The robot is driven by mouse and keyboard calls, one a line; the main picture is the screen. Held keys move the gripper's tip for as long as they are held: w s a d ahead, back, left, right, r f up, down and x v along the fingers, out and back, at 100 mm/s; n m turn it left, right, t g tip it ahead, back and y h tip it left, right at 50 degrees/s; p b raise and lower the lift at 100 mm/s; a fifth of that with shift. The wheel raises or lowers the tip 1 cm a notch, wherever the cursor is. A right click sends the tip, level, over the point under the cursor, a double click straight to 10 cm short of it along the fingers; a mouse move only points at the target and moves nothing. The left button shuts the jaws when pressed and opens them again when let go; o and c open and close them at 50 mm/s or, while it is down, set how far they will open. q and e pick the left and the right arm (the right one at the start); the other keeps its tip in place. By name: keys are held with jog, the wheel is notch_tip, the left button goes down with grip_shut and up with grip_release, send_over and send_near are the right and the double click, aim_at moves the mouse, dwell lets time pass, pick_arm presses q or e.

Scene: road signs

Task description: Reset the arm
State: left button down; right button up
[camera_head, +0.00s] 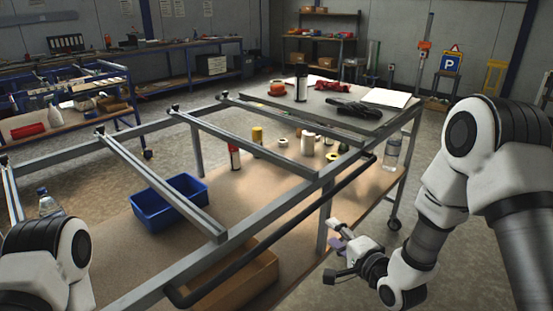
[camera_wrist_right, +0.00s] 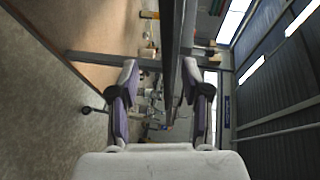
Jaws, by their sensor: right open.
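My right gripper (camera_head: 338,248) hangs in the lower right of the head view, beside the right front leg of a metal frame cart. It is open. In the right wrist view the two fingers of the right gripper (camera_wrist_right: 161,85) stand apart, with purple inner pads and nothing held between them. A grey bar of the cart shows behind the gap, and I cannot tell how close it is. My left arm (camera_head: 50,262) shows at the lower left of the head view, but its gripper is out of view.
The frame cart (camera_head: 270,157) has crossbars over a lower shelf with a blue bin (camera_head: 168,202), cans and tape. Its upper right plate holds a dark glove (camera_head: 352,110) and an orange roll (camera_head: 277,89). A parking sign (camera_head: 450,63) stands behind.

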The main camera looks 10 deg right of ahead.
jog(key=s+a+f+n+g+h+p, duration=0.1)
jog(key=s+f+g, duration=0.2)
jog(key=s+f, duration=0.55)
jog(key=s+f+n+g, duration=0.1)
jog(key=s+f+g, duration=0.35)
jog(key=f, duration=0.65)
jog(key=s+d+f+n+g+h, duration=0.1)
jog(key=s+f+n+g, duration=0.1)
jog(key=s+n, duration=0.2)
jog(key=s+d+f+n+g+h, duration=0.1)
jog(key=s+f+n+g, duration=0.1)
jog(key=s, duration=0.8)
jog(key=s+d+f+n+g+h, duration=0.1)
jog(key=s+f+n+g, duration=0.1)
jog(key=s+n, duration=0.3)
jog(key=shift+s+f+n+g+p, duration=0.3)
jog(key=shift+s+n+g, duration=0.1)
jog(key=shift+s+g, duration=0.5)
